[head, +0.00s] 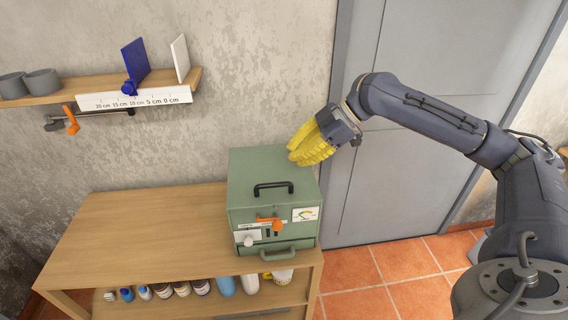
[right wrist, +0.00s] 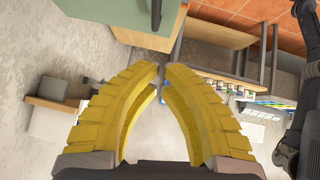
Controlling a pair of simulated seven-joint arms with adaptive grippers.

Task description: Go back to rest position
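My right gripper (head: 300,156) has yellow ribbed fingers and hangs in the air by the back right of the green metal box (head: 250,172), in front of the wall. In the right wrist view its two fingers (right wrist: 161,72) curve together so that the tips almost meet, with nothing between them. The right arm reaches in from the right side of the head view. My left gripper is not in view.
The green box, with a black handle (head: 273,188) and an orange lever (head: 269,223), stands on a wooden table (head: 140,230). Bottles (head: 226,286) line its lower shelf. A wall shelf (head: 75,85) holds grey cups (head: 42,82). A grey door (head: 410,150) stands behind the arm.

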